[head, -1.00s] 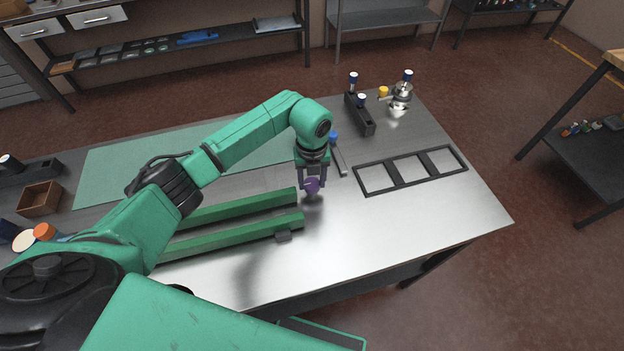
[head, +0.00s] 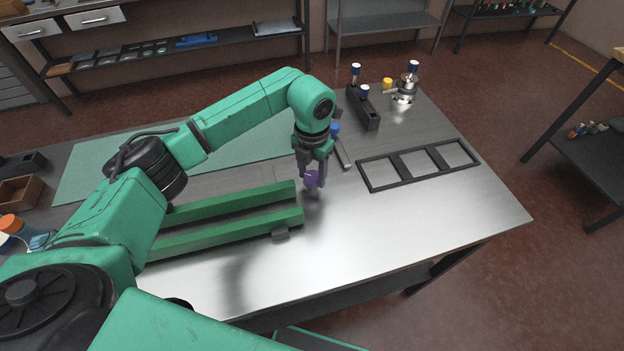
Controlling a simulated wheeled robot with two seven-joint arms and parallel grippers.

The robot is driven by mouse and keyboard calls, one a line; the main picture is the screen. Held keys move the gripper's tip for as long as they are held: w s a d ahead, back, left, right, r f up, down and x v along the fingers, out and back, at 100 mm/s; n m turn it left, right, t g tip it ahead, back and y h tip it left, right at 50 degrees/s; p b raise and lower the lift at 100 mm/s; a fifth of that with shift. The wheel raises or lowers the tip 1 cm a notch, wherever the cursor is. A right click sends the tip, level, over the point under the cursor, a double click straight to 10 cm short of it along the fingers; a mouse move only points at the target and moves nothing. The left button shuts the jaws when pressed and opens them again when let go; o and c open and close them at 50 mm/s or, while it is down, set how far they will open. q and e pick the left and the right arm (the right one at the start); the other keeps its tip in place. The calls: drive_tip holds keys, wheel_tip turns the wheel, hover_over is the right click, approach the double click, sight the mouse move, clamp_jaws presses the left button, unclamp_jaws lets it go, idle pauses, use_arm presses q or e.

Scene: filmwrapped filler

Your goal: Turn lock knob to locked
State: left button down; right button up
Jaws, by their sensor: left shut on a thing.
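A small purple knob (head: 312,180) stands at the right end of the green rails (head: 230,220) on the metal bench. My left gripper (head: 313,184) points down over it, with its fingers shut on the knob. The fingers hide part of the knob, and I cannot read any lock marking on it. My right gripper is not in view.
A black three-window frame (head: 418,166) lies to the right. Behind it stand a dark rack (head: 363,106) with blue-capped items, a yellow cap (head: 387,84) and a shiny metal fixture (head: 404,90). The bench's front right is clear.

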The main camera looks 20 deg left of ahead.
use_arm(q)
drive_tip(key=m+b, duration=0.4)
drive_tip(key=m, duration=0.1)
drive_tip(key=shift+w+f, duration=0.1)
drive_tip(key=shift+f, duration=0.05)
drive_tip(key=shift+m+b, duration=1.3)
drive_tip(key=shift+m, duration=1.2)
drive_tip(key=shift+r, duration=0.2)
drive_tip(key=c, duration=0.5)
unclamp_jaws()
drive_tip(key=shift+d, duration=0.1)
wheel_tip(320, 180, up, 9)
drive_tip(key=shift+f+b, duration=0.15)
drive_tip(key=shift+b, duration=0.65)
wheel_tip(320, 180, up, 6)
hover_over(313, 176)
drive_tip(key=shift+f+p, duration=0.1)
drive_tip(key=shift+p, duration=0.3)
